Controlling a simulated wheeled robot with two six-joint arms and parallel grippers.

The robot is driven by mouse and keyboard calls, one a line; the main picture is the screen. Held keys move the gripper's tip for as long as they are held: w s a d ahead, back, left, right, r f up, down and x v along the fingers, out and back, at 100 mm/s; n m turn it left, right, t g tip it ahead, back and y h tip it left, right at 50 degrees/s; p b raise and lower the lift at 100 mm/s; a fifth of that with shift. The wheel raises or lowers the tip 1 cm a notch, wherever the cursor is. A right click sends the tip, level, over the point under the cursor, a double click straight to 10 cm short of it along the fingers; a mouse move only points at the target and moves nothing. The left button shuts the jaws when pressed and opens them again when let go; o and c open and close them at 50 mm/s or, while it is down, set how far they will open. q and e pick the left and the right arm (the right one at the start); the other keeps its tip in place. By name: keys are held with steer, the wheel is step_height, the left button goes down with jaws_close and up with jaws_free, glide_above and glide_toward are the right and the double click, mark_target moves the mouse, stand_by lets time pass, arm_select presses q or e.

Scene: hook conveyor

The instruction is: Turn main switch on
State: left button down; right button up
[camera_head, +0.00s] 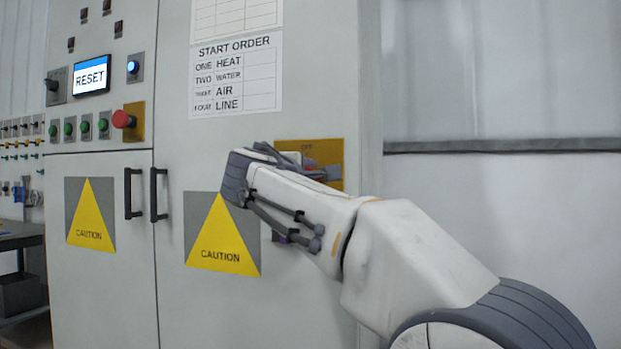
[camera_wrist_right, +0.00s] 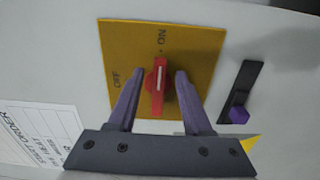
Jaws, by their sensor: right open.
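The main switch is a red rotary knob (camera_wrist_right: 157,88) on a yellow plate (camera_wrist_right: 205,45) in the right wrist view. Its long axis lies roughly in line with the ON label, with the OFF label to one side. My right gripper (camera_wrist_right: 165,74) is open, its two fingers on either side of the knob; I cannot tell whether they touch it. In the head view the yellow plate (camera_head: 335,150) is partly hidden behind my right gripper, and only a bit of red shows. My left gripper is not in view.
A black latch with a purple knob (camera_wrist_right: 239,115) sits beside the plate. In the head view, a red button (camera_head: 122,119), a RESET screen (camera_head: 91,77) and two door handles (camera_head: 158,195) are on the cabinet to the left. The wall at right is bare.

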steer(key=v, duration=1)
steer(key=shift+w+f, duration=0.1)
steer(key=s+d+f+g+y, duration=0.15)
steer(key=s+f+g, duration=0.25)
steer(key=f, duration=0.9)
steer(key=s+f+g+y, duration=0.3)
steer(key=f+g, duration=0.1)
steer(key=f, duration=0.9)
steer(key=s+d+f+m+g+y, duration=0.2)
steer(key=s+f+m+g, duration=0.15)
steer(key=s+f, duration=0.8)
steer(key=s+d+f+m+g+y, duration=0.1)
steer(key=s+d+f+m+g, duration=0.3)
steer(key=s+f, duration=0.75)
step_height(320, 180, up, 35)
steer(key=a+n+g+p, duration=0.1)
steer(key=a+p, duration=0.1)
steer(key=p, duration=3)
steer(key=shift+s, duration=0.3)
steer(key=shift+f, duration=0.1)
